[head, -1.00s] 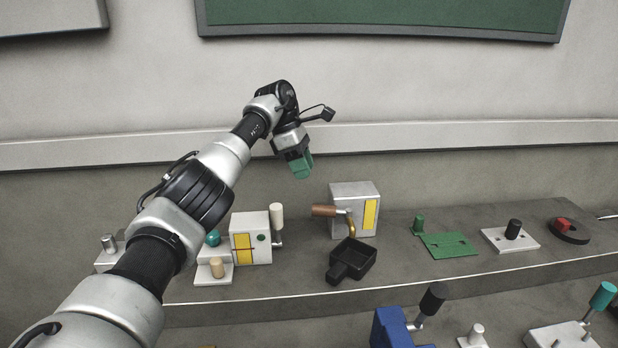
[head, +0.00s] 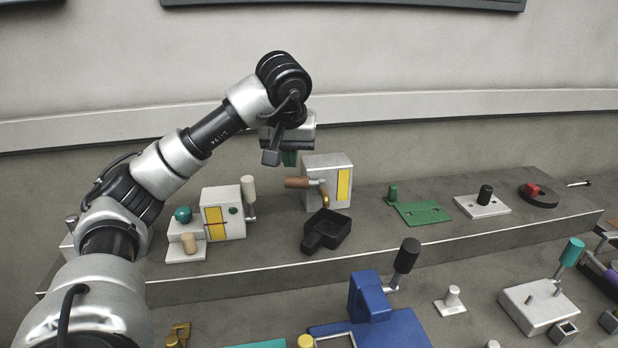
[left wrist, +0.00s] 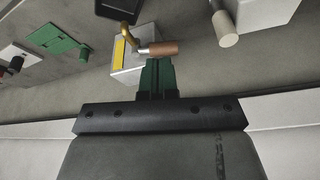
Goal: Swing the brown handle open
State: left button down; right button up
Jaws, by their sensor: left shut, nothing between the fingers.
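The brown handle (head: 298,182) sticks out to the left from the front of a white box (head: 328,168) with a yellow panel, on the raised shelf. My right gripper is not in view.
A black scoop-like tray (head: 326,232) lies in front of the box. A white box with a cream handle (head: 249,190) stands to the left. A green plate (head: 422,212) lies to the right. A blue fixture (head: 372,300) stands on the lower level.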

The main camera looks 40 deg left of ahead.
aim_at(302, 183)
pick_arm(q)
jog(key=w+a+f+p, duration=0.1)
jog(key=w+a+f, duration=0.3)
jog(key=f, duration=0.5)
jog(key=shift+w+a+f, duration=0.2)
jog(key=shift+w+f, duration=0.15)
jog(key=shift+w, duration=0.6)
jog(key=shift+p, duration=0.3)
